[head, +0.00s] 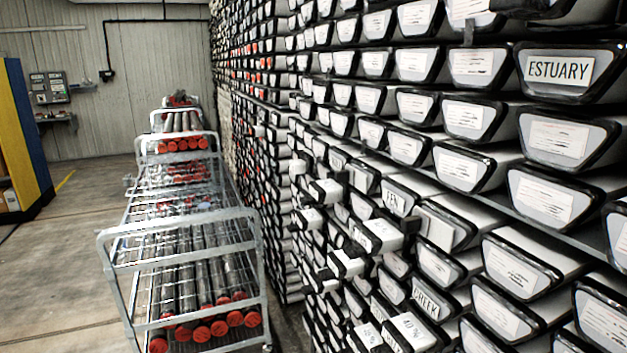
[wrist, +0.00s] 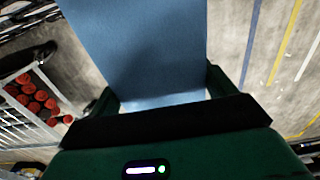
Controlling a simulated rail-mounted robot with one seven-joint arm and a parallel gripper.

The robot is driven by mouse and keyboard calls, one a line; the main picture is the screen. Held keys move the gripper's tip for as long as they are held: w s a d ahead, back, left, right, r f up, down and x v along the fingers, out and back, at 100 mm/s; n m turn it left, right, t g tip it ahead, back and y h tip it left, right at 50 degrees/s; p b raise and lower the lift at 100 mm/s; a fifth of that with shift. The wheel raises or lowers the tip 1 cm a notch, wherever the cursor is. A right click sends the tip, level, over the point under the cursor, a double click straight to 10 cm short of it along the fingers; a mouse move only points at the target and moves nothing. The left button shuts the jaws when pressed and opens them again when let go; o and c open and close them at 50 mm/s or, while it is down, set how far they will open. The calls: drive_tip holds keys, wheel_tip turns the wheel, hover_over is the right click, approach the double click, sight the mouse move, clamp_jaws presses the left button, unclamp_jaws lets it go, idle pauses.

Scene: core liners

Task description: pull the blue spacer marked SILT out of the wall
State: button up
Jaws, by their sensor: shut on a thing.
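A plain blue block (wrist: 140,45), which looks like the spacer, fills the upper middle of the wrist view. Its far end runs out of the top of the picture, and no SILT marking shows on the side I see. My green gripper (wrist: 160,90) is shut on it, with one dark green finger on each side. Floor shows around the block in the wrist view, and no wall slot shows around it there. Neither the blue spacer nor my gripper shows in the head view. The wall of stacked liners (head: 465,115) fills the right of the head view.
Several liner ends stick out of the wall's lower middle (head: 345,262). A metal trolley (head: 180,225) with red-capped tubes stands left of the wall; red caps also show in the wrist view (wrist: 35,95). A yellow and blue cabinet (head: 22,130) stands far left. Floor between is clear.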

drive_tip(key=s+a+p, duration=0.1)
drive_tip(key=a+p, duration=0.1)
drive_tip(key=s+a+p, duration=0.1)
drive_tip(key=a+p, duration=0.4)
drive_tip(key=shift+s+r, duration=0.3)
drive_tip(key=shift+s, duration=0.1)
drive_tip(key=a+p, duration=0.1)
drive_tip(key=s+a+p, duration=0.1)
drive_tip(key=a, duration=0.1)
drive_tip(key=shift+s+a+f+p, duration=0.1)
drive_tip(key=shift+s+a+p, duration=0.15)
drive_tip(key=shift+p, duration=0.1)
drive_tip(key=shift+s+a+f, duration=0.15)
drive_tip(key=shift+a, duration=0.25)
